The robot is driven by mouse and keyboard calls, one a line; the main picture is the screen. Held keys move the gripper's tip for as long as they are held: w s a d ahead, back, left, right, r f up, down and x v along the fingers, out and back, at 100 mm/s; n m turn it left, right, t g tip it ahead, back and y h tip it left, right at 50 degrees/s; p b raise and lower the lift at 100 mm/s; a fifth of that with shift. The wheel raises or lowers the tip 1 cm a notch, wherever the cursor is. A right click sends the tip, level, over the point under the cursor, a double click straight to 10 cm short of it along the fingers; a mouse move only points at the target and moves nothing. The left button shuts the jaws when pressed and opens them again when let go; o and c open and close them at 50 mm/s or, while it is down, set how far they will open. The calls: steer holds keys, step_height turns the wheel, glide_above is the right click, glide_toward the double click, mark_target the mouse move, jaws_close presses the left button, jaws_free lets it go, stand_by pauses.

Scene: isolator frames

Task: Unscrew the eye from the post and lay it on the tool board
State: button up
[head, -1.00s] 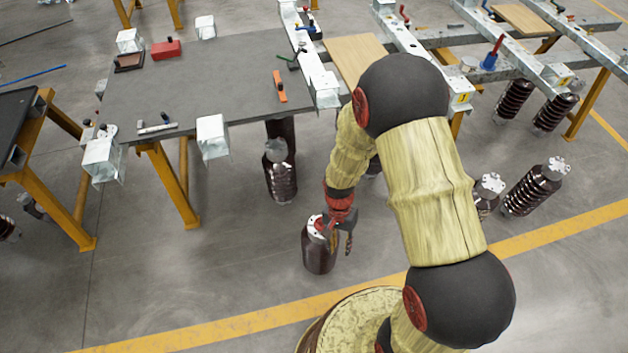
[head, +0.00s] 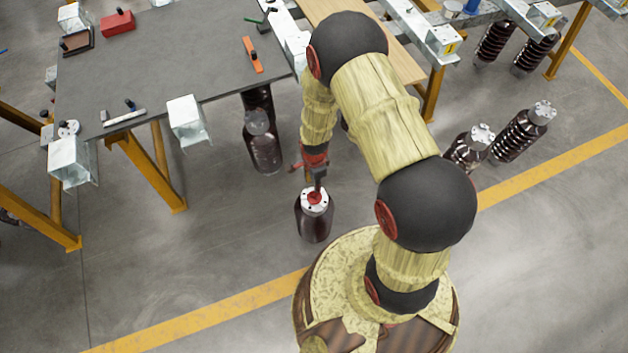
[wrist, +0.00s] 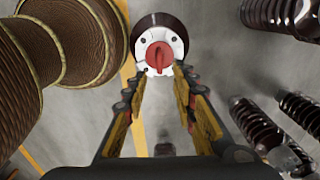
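The post (head: 314,222) is a dark, glossy upright cylinder with a white flange on top, standing on the floor in the head view. The red eye (wrist: 158,57) stands up from the middle of the flange in the wrist view; it also shows in the head view (head: 315,197). My gripper (wrist: 160,72) is open, its two fingers spread, with the eye just beyond and between the fingertips. I see no clear contact. In the head view my gripper (head: 317,185) is over the post top. A large grey board (head: 180,70) with tools on it, likely the tool board, is at upper left.
On the grey board lie a red box (head: 118,22), an orange tool (head: 252,54) and a metal tool (head: 124,117). Another dark post (head: 262,148) stands behind, near the board. Ribbed insulators (head: 520,132) stand at right. Yellow legs (head: 150,172) hold the board's frame. Floor left of the post is clear.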

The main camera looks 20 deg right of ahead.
step_height(320, 180, down, 9)
steer(key=b, duration=0.6)
jaws_close()
stand_by(1.4)
